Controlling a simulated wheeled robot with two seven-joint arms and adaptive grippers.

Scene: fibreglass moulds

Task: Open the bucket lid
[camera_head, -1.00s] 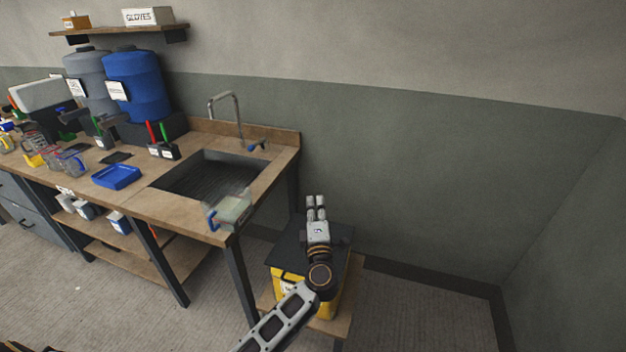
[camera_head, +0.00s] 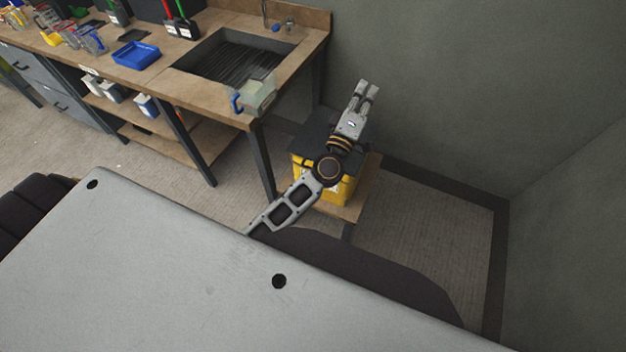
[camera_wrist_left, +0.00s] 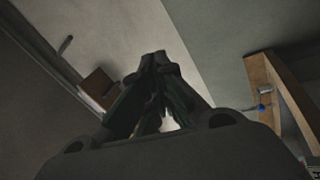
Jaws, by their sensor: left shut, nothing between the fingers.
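The yellow bucket (camera_head: 347,187) stands on a low wooden stand (camera_head: 368,187) right of the workbench. Its dark lid (camera_head: 312,132) lies flat on top and looks closed. My left arm passes in front of the bucket and hides much of it and part of the lid. My left gripper (camera_head: 368,88) is beyond the lid, pointing toward the wall, apart from the lid as far as I can tell. In the left wrist view its fingers (camera_wrist_left: 158,62) come together with nothing between them. The bucket does not show there. My right gripper is out of view.
A workbench with a sink (camera_head: 235,57) stands to the left. A clear jug with a blue handle (camera_head: 258,95) sits at its near right corner, close to my left arm. A blue tray (camera_head: 136,54) lies further left. The wall is close behind the bucket; floor is free to its right.

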